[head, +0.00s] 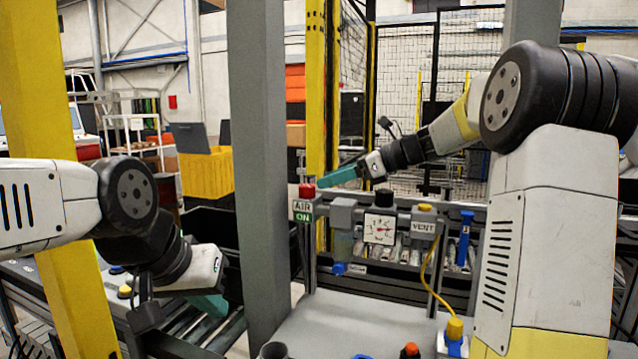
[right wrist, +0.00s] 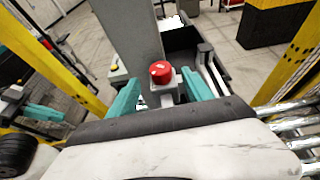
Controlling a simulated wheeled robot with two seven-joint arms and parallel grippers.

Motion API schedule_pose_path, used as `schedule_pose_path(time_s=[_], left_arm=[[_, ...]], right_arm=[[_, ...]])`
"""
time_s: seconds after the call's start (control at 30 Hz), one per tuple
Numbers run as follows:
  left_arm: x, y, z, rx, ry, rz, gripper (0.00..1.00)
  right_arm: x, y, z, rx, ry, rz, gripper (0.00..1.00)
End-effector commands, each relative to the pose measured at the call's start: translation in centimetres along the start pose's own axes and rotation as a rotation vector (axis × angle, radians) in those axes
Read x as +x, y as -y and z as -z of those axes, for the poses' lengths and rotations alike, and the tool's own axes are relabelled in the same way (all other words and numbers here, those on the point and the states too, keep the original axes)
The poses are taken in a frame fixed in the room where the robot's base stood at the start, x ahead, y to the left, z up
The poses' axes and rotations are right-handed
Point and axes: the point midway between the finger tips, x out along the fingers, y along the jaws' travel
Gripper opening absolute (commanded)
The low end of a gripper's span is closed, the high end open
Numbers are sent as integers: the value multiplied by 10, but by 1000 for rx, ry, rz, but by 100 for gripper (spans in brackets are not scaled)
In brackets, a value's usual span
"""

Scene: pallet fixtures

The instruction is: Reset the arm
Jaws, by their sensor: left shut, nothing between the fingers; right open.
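My right arm reaches over the air panel from the right. Its gripper (head: 338,177) is open, with teal fingers pointing left towards the red knob (head: 307,190) above the "AIR ON" label. In the right wrist view the gripper (right wrist: 160,84) shows the red knob (right wrist: 162,72) in the gap between its fingers. I cannot tell how deep the knob lies there; the fingers do not look closed on it. My left gripper (head: 209,305) is shut and empty, low at the left over the rollers, pointing down; its tips are partly unclear.
A grey post (head: 258,150) stands between my two grippers, and a yellow post (head: 50,130) crosses my left arm. The panel carries a pressure gauge (head: 380,228), a "VENT" label and a yellow hose (head: 428,270). A grey table (head: 335,325) lies below. A mesh fence stands behind.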

Motion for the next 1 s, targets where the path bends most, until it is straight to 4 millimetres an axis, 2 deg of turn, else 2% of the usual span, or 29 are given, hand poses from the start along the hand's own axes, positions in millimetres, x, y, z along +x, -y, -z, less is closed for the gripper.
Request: schedule_pose_path(time_s=[0.33, 0.47, 0.57, 0.67, 0.8, 1.0], left_arm=[[0, 0, 0, 0, 0, 0, 0], [0, 0, 0, 0, 0, 0, 0], [0, 0, 0, 0, 0, 0, 0], [0, 0, 0, 0, 0, 0, 0], [0, 0, 0, 0, 0, 0, 0], [0, 0, 0, 0, 0, 0, 0]], right_arm=[[-3, 0, 0, -2, -1, 0, 59], [-6, -15, 2, -72, -36, -1, 59], [-14, -44, 11, -230, -114, -7, 59], [-26, -84, 28, -474, -230, -29, 59], [-48, -140, 62, -859, -403, -94, 59], [-83, -202, 117, -1421, -635, -251, 59]])
